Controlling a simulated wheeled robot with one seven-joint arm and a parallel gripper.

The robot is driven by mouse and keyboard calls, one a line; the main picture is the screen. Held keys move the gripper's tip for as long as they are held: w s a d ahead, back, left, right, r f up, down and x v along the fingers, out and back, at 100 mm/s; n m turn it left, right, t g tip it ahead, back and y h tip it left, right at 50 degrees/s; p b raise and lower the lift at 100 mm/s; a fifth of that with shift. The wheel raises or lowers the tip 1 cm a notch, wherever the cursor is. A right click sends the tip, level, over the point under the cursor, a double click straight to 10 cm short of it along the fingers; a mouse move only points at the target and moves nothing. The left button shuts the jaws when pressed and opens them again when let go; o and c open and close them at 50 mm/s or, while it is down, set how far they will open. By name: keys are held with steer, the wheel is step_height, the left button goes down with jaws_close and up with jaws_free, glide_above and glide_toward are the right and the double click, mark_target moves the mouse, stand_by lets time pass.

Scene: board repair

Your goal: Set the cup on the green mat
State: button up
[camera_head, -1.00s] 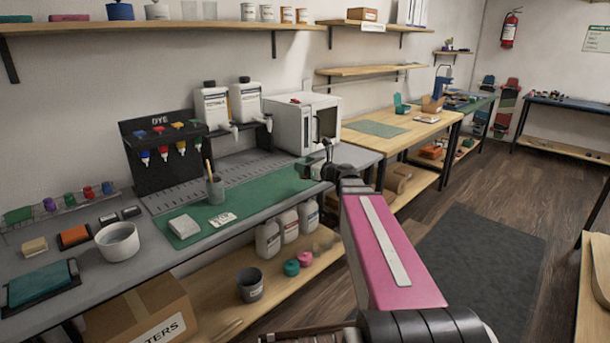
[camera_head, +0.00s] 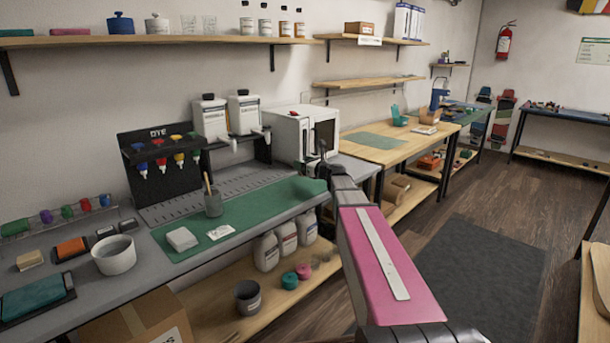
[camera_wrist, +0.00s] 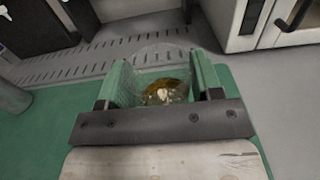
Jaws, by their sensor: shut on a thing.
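The cup (camera_wrist: 165,92) looks clear, with something amber-brown inside. In the wrist view it sits between the green finger pads of my gripper (camera_wrist: 163,72), which is shut on it. A large green mat (camera_wrist: 45,140) shows under and beside my gripper; I cannot tell whether the cup touches it. In the head view the green mat (camera_head: 262,207) lies along the grey bench, and my gripper (camera_head: 322,160) is at its right end. My own arm hides the cup there.
A pencil pot (camera_head: 213,203), a white block (camera_head: 181,239) and a small card (camera_head: 221,231) are on the mat. A white cabinet (camera_head: 290,135) stands behind my gripper. A smaller green mat (camera_head: 375,140) lies on the wooden table. The large mat's middle is clear.

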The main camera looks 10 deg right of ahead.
steer(key=shift+w+d+f, duration=0.25)
steer(key=shift+w+f, duration=0.1)
steer(key=shift+w, duration=0.15)
steer(key=shift+w+d+f, duration=0.2)
steer(key=shift+w+f, duration=0.1)
steer(key=shift+w, duration=0.2)
steer(key=shift+f, duration=2)
steer(key=shift+f, duration=0.1)
steer(key=o, duration=1)
steer(key=shift+s+d, duration=0.1)
steer(key=shift+s, duration=0.1)
steer(key=v, duration=1.1)
steer(key=shift+s+d, duration=0.2)
steer(key=shift+s, duration=0.1)
